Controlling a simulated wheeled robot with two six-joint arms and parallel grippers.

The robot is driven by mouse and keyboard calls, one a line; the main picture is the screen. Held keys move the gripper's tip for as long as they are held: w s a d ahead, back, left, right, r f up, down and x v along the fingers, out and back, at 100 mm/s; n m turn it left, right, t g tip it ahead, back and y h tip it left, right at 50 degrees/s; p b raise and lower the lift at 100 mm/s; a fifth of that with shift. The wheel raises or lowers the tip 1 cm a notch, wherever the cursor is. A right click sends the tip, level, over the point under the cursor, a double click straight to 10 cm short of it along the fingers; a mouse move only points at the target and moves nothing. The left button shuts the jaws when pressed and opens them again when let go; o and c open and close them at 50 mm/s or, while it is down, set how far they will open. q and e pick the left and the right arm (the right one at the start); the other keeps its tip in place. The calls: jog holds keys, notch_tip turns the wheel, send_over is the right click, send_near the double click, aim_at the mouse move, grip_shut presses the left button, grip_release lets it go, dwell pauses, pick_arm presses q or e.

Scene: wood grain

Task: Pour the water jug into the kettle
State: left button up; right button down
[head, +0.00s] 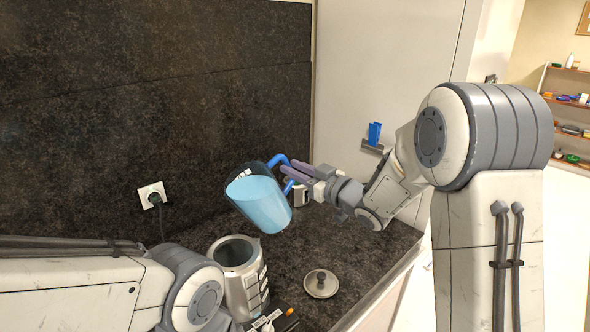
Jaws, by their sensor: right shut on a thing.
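The clear water jug (260,207), with light-blue water and a blue handle (279,161), is tilted in the air above and slightly right of the kettle. My right gripper (288,172) is shut on its handle. The metal kettle (256,289) stands on the dark counter with its top open (235,252). No stream of water shows between jug and kettle. A round lid with a knob (321,284) lies on the counter right of the kettle.
A white-and-dark mug (301,194) stands behind the jug, partly hidden. A wall socket (152,194) with a plugged-in cord is at the left. Small items with an orange tip (290,313) lie near the bottom edge. Counter around the lid is clear; its front edge runs at the right.

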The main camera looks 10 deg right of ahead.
jog(key=shift+s+a+r+n+b, duration=0.1)
jog(key=shift+a+r+n+b, duration=0.1)
jog(key=shift+r+n+b, duration=0.35)
jog(key=shift+s+a+r+n+b, duration=0.15)
jog(key=shift+r+n+b, duration=0.2)
jog(key=shift+n+b, duration=0.3)
dwell(2.8)
jog(key=shift+s+a+r+n+b, duration=0.1)
jog(key=shift+a+r+n+b, duration=0.1)
jog(key=shift+n+b, duration=0.55)
jog(key=shift+s+a+r+n+b, duration=0.1)
jog(key=shift+a+n+b, duration=0.05)
jog(key=shift+n+b, duration=0.55)
dwell(2.6)
